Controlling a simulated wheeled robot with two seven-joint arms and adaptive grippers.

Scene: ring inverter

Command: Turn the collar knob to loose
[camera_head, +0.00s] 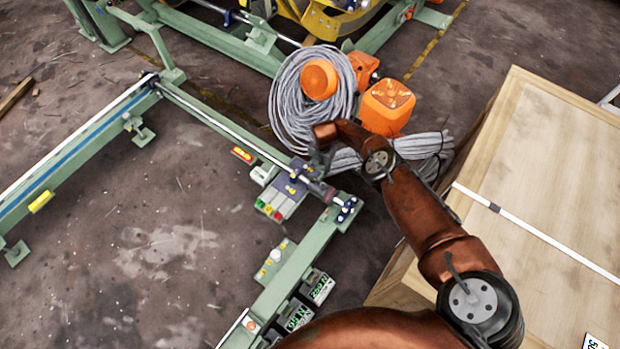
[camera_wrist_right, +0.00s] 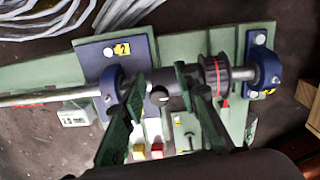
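In the head view the dark collar (camera_head: 322,191) sits on the shaft near the frame's corner. My left gripper is not in view.
A green frame (camera_head: 225,130) carries the shaft. Coloured buttons (camera_head: 268,208) sit on a grey box beside it. Grey cable coils (camera_head: 292,105) and orange parts (camera_head: 388,105) lie behind. A wooden crate (camera_head: 545,170) stands on the right. The floor at left is mostly clear.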

